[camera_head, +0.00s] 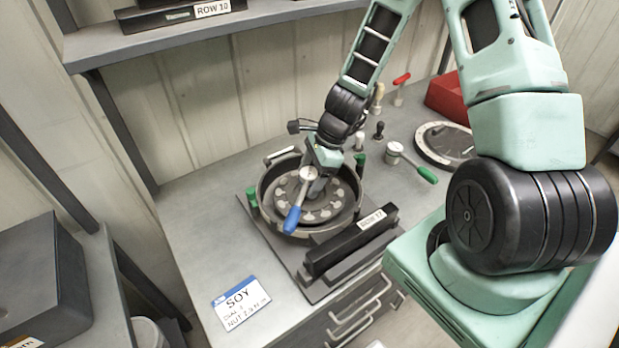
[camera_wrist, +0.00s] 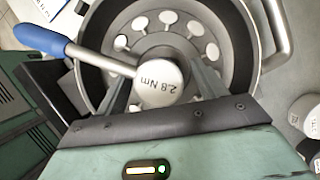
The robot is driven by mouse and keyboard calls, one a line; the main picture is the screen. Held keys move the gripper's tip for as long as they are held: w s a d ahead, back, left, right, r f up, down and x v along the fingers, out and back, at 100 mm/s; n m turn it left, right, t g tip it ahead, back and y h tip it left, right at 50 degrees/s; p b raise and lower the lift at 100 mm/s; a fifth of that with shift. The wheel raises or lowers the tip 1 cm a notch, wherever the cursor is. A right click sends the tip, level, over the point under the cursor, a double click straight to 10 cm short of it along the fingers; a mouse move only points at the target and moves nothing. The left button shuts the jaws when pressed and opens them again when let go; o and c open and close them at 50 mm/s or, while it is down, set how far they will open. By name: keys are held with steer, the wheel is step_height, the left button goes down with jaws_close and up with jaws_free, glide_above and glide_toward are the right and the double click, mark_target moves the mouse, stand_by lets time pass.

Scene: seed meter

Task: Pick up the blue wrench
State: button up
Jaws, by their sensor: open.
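The blue wrench has a blue handle (camera_head: 292,218) and a round pale head. In the wrist view its handle (camera_wrist: 42,40) points to the upper left and its head, marked "2.8 Nm" (camera_wrist: 158,83), is near the middle. It lies over the round seed meter (camera_head: 266,192), above the plate with its ring of pale discs. My gripper (camera_wrist: 165,85) is open, with one finger on each side of the wrench head. In the head view my gripper (camera_head: 318,180) is right at the head. Whether the fingers touch it I cannot tell.
A green-handled tool (camera_head: 412,163) and a red-handled one (camera_head: 400,88) are farther right and back. A black "ROW 17" block (camera_head: 350,242) stands in front of the meter. A SOY card (camera_head: 240,302) lies front left. A red bin (camera_head: 448,98) is at the back.

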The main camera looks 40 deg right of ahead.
mark_target(310, 173)
steer(key=shift+f, duration=0.15)
jaws_close()
steer(key=shift+w, duration=0.1)
steer(key=shift+r+b, duration=0.4)
steer(key=shift+r, duration=4.65)
